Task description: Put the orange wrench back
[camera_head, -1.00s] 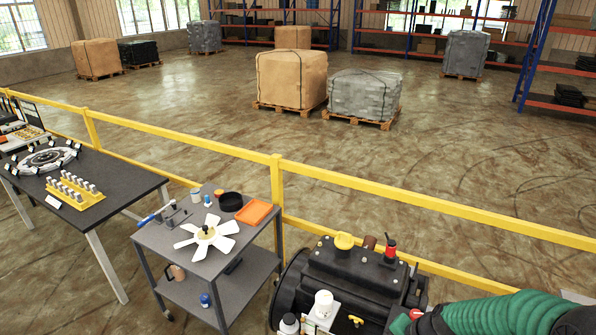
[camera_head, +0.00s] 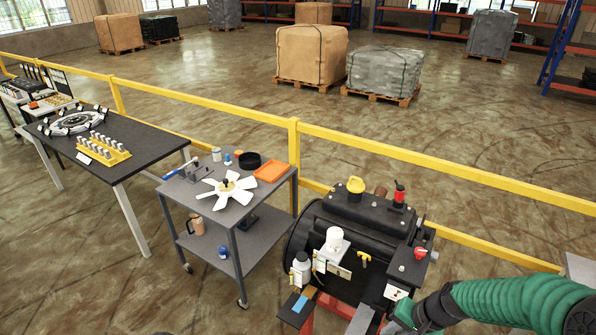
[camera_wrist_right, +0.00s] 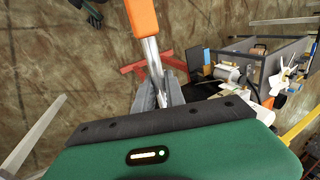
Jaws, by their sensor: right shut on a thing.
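The orange wrench (camera_wrist_right: 143,18) shows in the right wrist view, with an orange handle at the top and a silver shaft (camera_wrist_right: 152,60) below it. My right gripper (camera_wrist_right: 158,92) is shut on the silver shaft, and the handle points away from the palm. The shaft's lower end is hidden behind the dark edge of the gripper body. In the head view my green right arm comes in at the bottom right, and its gripper and the wrench cannot be clearly made out there. My left gripper is not in view.
A black machine (camera_head: 345,235) stands front right. A grey cart (camera_head: 262,198) holds a white fan (camera_head: 228,189) and an orange tray (camera_head: 271,171). A dark table (camera_head: 55,130) is at the left. A yellow rail (camera_head: 400,155) runs behind them. A red stand (camera_wrist_right: 145,66) is below the gripper.

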